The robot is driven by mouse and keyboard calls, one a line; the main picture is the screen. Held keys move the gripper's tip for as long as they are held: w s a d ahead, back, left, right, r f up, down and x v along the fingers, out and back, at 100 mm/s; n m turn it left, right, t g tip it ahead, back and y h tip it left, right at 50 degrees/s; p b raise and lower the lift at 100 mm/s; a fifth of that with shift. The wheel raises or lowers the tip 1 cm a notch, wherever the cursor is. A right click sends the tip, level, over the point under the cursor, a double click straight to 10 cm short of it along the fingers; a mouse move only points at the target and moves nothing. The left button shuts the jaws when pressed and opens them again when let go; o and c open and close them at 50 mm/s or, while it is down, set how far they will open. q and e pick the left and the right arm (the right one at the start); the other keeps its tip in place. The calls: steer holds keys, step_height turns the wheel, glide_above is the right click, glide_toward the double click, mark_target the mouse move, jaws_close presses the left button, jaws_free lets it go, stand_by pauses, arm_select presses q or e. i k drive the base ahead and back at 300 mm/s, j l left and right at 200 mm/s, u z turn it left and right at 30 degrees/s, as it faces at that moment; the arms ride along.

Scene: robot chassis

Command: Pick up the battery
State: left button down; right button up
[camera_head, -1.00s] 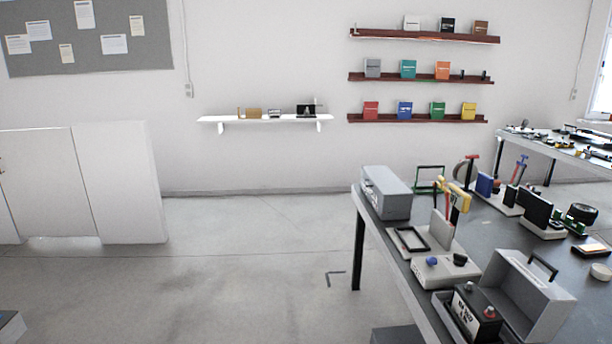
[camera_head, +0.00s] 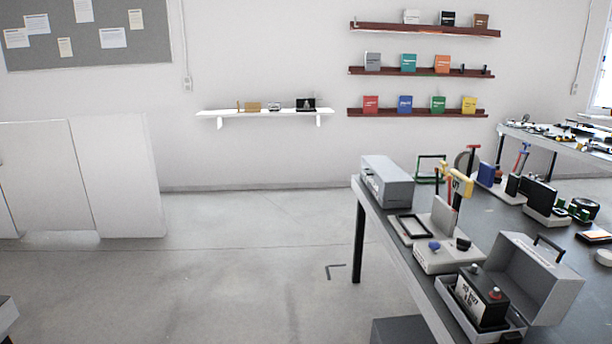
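The battery (camera_head: 481,297) is a black box with a white printed label and two terminals on top, one of them red. It sits in the open grey case (camera_head: 540,282) at the near corner of the dark workbench, in the lower right of the head view. The case lid stands up behind it with a black handle on top. Neither of my grippers shows in the view, so their state is hidden.
The workbench (camera_head: 404,253) has its left edge facing open floor. A grey box (camera_head: 388,183), a white device with knobs (camera_head: 447,257) and several tools crowd the bench behind the case. A white cabinet (camera_head: 80,178) stands left; the floor (camera_head: 250,270) between is clear.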

mark_target(487, 304)
steer(key=z, duration=1.3)
